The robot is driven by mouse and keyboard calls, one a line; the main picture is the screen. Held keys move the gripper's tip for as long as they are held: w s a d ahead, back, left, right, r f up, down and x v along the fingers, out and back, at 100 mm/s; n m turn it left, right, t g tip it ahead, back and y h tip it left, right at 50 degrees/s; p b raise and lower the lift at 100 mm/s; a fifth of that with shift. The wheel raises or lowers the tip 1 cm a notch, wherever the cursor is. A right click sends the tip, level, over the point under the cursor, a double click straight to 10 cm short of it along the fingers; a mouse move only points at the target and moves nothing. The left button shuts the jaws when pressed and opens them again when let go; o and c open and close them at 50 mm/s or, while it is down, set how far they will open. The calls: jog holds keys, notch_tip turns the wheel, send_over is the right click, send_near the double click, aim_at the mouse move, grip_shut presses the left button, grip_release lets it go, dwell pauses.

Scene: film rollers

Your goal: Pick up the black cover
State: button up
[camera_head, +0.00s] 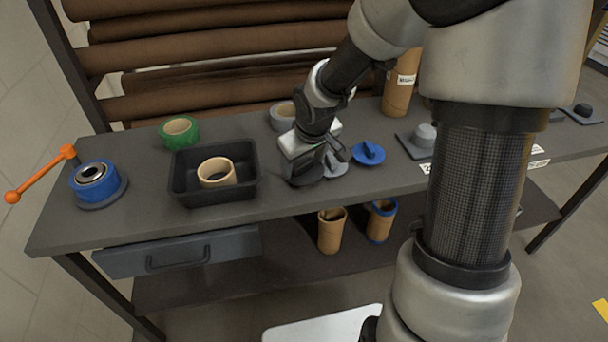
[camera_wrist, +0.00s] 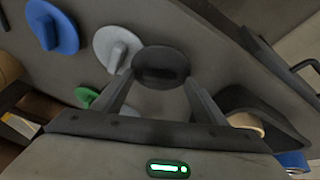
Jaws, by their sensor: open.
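The black cover (camera_wrist: 160,66) is a round dark disc with a raised grip, lying on the grey table. In the wrist view it is just ahead of and between the two fingers of my gripper (camera_wrist: 160,84), which is open and holds nothing. In the head view my gripper (camera_head: 304,172) points down low over the table, right of the black tray, and the dark disc (camera_head: 303,180) is mostly hidden by it. I cannot tell the exact gap between the fingers and the cover.
A grey cover (camera_head: 335,166) and a blue cover (camera_head: 368,153) lie close by on the right. The black tray (camera_head: 256,184), holding a tan ring (camera_head: 216,174), stands on the left. A green roll (camera_head: 180,132) and a grey roll (camera_head: 282,114) are behind. A green piece (camera_wrist: 86,96) lies beside the left finger.

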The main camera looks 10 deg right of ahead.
jog(key=c, duration=1.1)
